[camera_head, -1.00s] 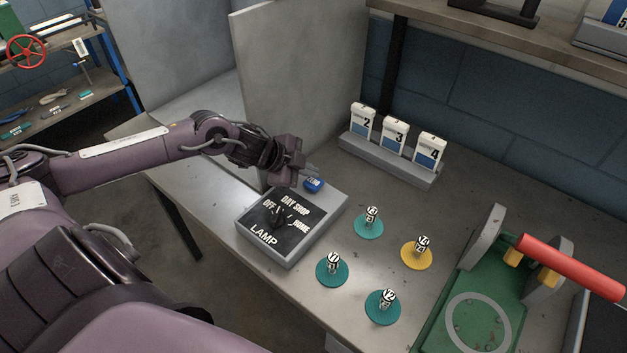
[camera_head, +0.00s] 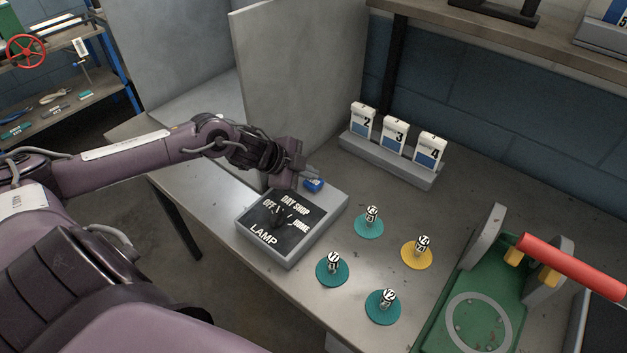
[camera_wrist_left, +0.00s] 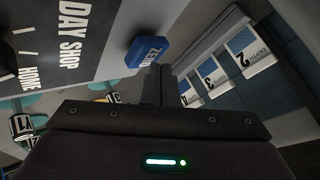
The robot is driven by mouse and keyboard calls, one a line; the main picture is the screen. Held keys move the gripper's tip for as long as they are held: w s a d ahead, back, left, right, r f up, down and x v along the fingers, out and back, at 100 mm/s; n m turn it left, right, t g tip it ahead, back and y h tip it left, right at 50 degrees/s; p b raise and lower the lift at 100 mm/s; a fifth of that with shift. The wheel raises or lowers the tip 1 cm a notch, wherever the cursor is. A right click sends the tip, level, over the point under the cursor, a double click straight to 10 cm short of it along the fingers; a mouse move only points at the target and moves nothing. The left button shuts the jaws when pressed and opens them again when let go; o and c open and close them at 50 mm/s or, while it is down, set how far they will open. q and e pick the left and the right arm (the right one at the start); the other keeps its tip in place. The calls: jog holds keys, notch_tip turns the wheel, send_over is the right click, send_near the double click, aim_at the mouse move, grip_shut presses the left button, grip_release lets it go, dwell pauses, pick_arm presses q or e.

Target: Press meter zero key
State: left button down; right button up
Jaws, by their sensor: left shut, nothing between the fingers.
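The blue zero key (camera_head: 313,185) sits at the back edge of the grey lamp box (camera_head: 284,259), whose dark face reads OFF, DAY SHOP, HOME and LAMP. In the left wrist view the key (camera_wrist_left: 147,50) shows its ZERO lettering just beyond my fingertips. My left gripper (camera_head: 303,178) is shut and empty, close beside the key; I cannot tell whether it touches it. The shut fingers (camera_wrist_left: 158,80) also show in the left wrist view. A dark knob (camera_head: 277,213) stands on the box face, partly hard to see. My right gripper is not in view.
Several small labelled vials stand on teal discs (camera_head: 369,228) and a yellow disc (camera_head: 416,255). A grey rack (camera_head: 390,160) holds cards 2, 3 and 4. A grey upright panel (camera_head: 295,90) stands behind my gripper. A green press with a red handle (camera_head: 570,267) is at right.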

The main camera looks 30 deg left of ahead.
aim_at(308, 182)
pick_arm(q)
jog(key=shift+f+b, duration=0.35)
jog(key=shift+f, duration=0.3)
dwell(0.8)
dwell(0.3)
jog(key=shift+r+p, duration=1.05)
jog(key=shift+p, duration=0.05)
notch_tip(308, 182, up, 5)
jog(key=p, duration=0.5)
jog(key=shift+r, duration=0.1)
jog(key=shift+s+a, duration=0.1)
